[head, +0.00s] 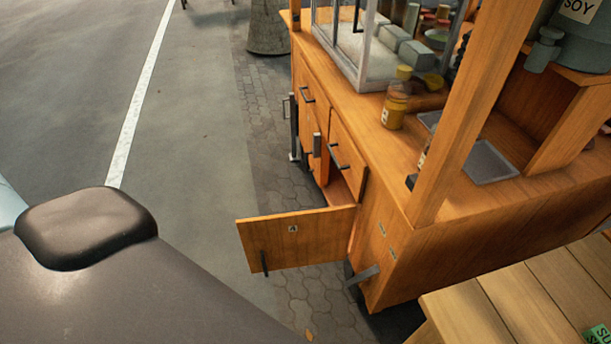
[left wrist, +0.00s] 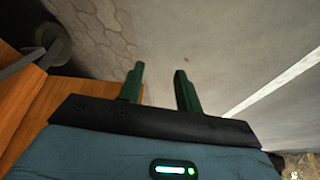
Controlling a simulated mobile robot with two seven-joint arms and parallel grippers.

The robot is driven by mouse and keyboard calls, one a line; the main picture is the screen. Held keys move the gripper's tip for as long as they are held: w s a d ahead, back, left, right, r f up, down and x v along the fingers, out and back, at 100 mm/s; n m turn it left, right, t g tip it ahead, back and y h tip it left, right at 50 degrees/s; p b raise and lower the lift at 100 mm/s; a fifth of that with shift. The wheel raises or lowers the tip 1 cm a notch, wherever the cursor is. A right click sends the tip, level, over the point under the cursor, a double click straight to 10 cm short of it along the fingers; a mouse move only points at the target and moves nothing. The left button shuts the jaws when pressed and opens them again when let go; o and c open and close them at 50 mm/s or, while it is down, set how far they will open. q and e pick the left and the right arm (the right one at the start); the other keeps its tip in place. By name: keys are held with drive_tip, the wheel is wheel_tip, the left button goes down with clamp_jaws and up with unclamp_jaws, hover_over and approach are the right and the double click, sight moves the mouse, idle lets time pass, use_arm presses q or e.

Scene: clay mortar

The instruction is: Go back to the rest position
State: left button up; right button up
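My left gripper (left wrist: 159,78) shows in the left wrist view. Its two green fingers are apart and nothing is between them. The paving and grey road lie beyond the fingertips. In the head view neither gripper can be seen; a dark rounded part of my own body fills the lower left. My right gripper is in no view.
A wooden food cart (head: 400,180) stands on the right, with a glass case and a yellow-capped bottle (head: 395,98) on top. Its lower door (head: 297,236) stands open over the paving. A slatted wooden table (head: 520,305) is at lower right. The road at left is clear.

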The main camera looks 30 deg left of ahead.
use_arm(q)
drive_tip(key=s+d+r+m+t+h+p, duration=0.1)
drive_tip(key=d+r+m, duration=0.3)
drive_tip(key=r, duration=1)
drive_tip(key=s+d+r+m+t+h+p, duration=0.2)
drive_tip(key=d+r+m+t+h+p, duration=0.1)
drive_tip(key=d+r, duration=0.8)
wheel_tip(320, 180, up, 4)
drive_tip(key=shift+s+d+m+t+h+p, duration=0.3)
drive_tip(key=shift+m+t, duration=0.2)
drive_tip(key=shift+m, duration=0.3)
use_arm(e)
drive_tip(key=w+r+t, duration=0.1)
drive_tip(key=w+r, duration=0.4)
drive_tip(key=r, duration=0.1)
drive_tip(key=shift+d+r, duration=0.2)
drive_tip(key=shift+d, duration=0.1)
use_arm(q)
drive_tip(key=shift+w, duration=0.1)
